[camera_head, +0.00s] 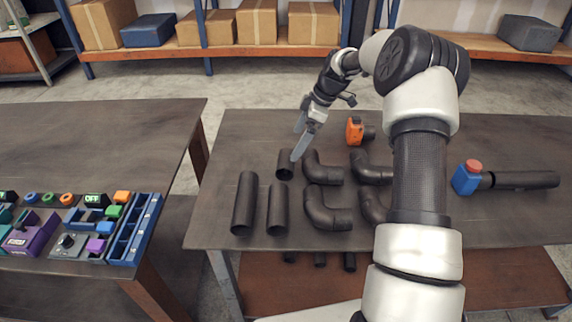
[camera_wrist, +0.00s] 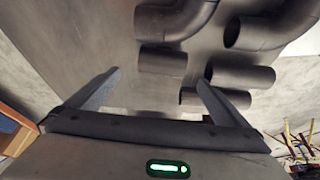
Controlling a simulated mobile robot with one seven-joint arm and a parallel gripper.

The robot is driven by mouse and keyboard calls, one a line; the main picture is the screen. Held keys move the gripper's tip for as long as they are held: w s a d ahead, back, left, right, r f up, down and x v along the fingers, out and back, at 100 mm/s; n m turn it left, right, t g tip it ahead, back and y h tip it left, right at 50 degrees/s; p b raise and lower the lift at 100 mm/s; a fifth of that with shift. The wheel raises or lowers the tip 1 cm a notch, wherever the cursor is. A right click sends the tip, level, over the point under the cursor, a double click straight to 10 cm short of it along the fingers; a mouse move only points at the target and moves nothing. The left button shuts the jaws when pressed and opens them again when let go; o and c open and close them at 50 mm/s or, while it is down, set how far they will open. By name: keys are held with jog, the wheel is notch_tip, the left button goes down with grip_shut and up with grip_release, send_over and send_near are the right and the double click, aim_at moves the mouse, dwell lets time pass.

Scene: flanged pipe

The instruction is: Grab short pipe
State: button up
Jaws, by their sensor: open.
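The short pipe (camera_head: 284,165) is a dark, stubby straight tube on the table, behind a longer tube. My gripper (camera_head: 298,142) is open and empty, pointing down over the table just behind and right of the short pipe in the head view. One fingertip shows close beside the pipe's far end; I cannot tell its exact height. In the wrist view, the short pipe (camera_wrist: 162,60) lies just beyond the gap between the two spread fingers (camera_wrist: 158,78). Nothing is between the fingers.
Two longer straight pipes, a medium (camera_head: 278,207) and a long one (camera_head: 244,203), lie nearer the front edge. Several elbow pipes (camera_head: 325,169) lie right of the short pipe. An orange-fitted part (camera_head: 355,130) stands behind them. A blue-and-red valve piece (camera_head: 466,178) is farther right.

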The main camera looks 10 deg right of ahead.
aim_at(287, 157)
jog(key=x, duration=0.4)
jog(key=shift+a+f, duration=0.15)
jog(key=shift+p+x, duration=0.55)
jog(key=shift+x, duration=2.1)
jog(key=shift+s+a, duration=0.15)
jog(key=shift+s, duration=0.05)
jog(key=c, duration=1.3)
jog(key=shift+c, duration=0.5)
jog(key=shift+r, duration=0.2)
